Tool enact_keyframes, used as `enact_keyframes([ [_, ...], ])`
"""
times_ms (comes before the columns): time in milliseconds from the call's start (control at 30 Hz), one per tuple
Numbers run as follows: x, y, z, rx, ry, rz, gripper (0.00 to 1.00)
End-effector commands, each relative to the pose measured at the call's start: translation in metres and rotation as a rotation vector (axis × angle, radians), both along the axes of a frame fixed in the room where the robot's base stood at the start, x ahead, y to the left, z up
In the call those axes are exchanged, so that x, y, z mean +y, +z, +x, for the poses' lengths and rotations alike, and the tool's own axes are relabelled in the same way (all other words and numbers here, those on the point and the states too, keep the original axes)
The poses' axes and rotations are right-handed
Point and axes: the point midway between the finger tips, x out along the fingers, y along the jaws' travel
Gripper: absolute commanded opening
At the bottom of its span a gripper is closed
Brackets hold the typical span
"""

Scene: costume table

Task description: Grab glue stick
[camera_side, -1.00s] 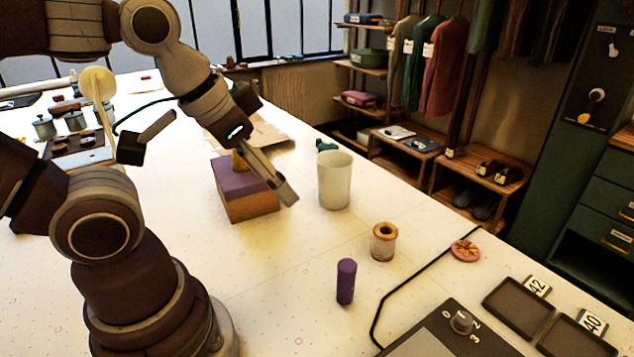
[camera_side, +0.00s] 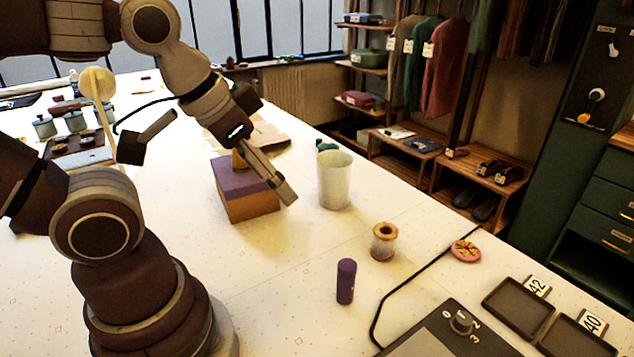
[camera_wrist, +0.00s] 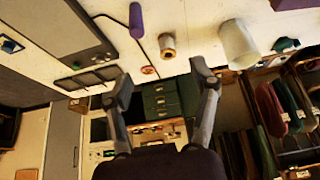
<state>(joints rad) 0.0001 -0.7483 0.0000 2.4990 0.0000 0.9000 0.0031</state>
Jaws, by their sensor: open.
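The glue stick looks to be the purple cylinder (camera_side: 346,281) standing upright on the white table in the side view. In the wrist view the purple cylinder (camera_wrist: 136,20) is at the top, left of centre. My gripper (camera_side: 285,192) is above the table beside the purple-topped box, up and to the left of the cylinder and well apart from it. In the wrist view my gripper (camera_wrist: 162,80) has its two fingers spread, with nothing held between them.
A white cup (camera_side: 334,180) and a thread spool (camera_side: 384,242) stand near the cylinder. A purple-topped box (camera_side: 247,203) sits by my gripper. A black cable (camera_side: 400,290), a pink round piece (camera_side: 466,250) and a dial panel (camera_side: 450,335) lie to the right. Table left of the cylinder is clear.

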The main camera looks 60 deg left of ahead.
Motion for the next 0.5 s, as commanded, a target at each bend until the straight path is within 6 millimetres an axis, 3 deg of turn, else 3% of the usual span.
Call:
enact_keyframes([
  [133, -0.004, -0.004, 0.014, 0.075, -0.191, 0.077, 0.60],
  [233, -0.012, -0.016, 0.037, 0.180, -0.516, 0.187, 0.60],
  [400, -0.027, -0.057, 0.073, 0.324, -1.097, 0.321, 0.60],
  [500, -0.033, -0.081, 0.084, 0.369, -1.349, 0.356, 0.60],
])
